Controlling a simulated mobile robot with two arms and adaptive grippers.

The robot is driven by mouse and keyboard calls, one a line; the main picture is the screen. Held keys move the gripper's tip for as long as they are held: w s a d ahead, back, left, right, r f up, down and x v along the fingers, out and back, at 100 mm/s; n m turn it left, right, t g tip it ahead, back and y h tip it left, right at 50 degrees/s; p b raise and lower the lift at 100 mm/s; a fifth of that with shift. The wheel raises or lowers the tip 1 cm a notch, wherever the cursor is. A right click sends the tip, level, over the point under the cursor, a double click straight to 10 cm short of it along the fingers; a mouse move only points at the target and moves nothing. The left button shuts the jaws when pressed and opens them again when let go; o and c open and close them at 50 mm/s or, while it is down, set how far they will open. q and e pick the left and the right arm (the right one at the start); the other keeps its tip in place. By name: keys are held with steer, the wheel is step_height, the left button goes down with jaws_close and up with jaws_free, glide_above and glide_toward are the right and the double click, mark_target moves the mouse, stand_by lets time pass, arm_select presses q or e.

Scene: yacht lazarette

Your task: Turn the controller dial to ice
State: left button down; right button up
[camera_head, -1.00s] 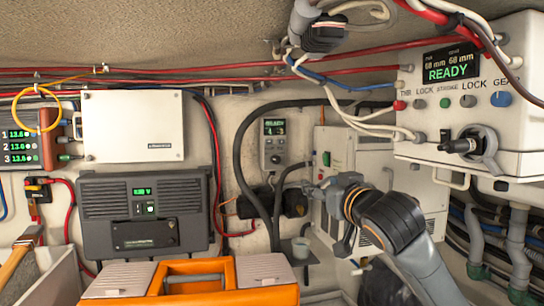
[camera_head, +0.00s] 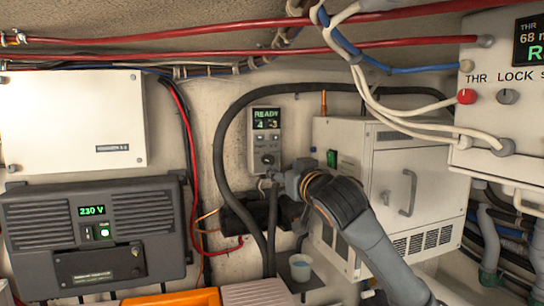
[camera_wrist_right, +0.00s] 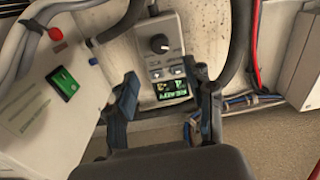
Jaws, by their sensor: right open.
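The controller is a small grey box (camera_head: 252,140) on the back wall, with a lit green display (camera_head: 266,118) reading READY above a dark round dial (camera_head: 267,160). In the right wrist view the controller is upside down, with the dial (camera_wrist_right: 160,43) beyond the fingers. The dial's setting is too small to read. My right gripper (camera_head: 283,178) is just below and right of the dial in the head view. In the wrist view its two fingers (camera_wrist_right: 165,95) are spread apart with nothing between them, and the controller shows through the gap. My left gripper is not in view.
A white cabinet (camera_head: 385,150) with a handle and green switch stands right of the controller. A thick black hose (camera_head: 222,165) loops around its left side. A cup (camera_head: 300,268) stands below. A dark charger unit (camera_head: 95,235) is at left.

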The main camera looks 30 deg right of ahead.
mark_target(270, 162)
steer(key=p+x, duration=0.3)
steer(key=x, duration=0.4)
steer(key=shift+w, duration=0.25)
steer(key=shift+w+d, duration=0.1)
steer(key=shift+w, duration=0.25)
steer(key=shift+w+p, duration=0.25)
steer(key=shift+p, duration=0.05)
steer(key=shift+w+d+f, duration=0.1)
steer(key=shift+w+f, duration=0.05)
steer(key=shift+w, duration=0.05)
jaws_close()
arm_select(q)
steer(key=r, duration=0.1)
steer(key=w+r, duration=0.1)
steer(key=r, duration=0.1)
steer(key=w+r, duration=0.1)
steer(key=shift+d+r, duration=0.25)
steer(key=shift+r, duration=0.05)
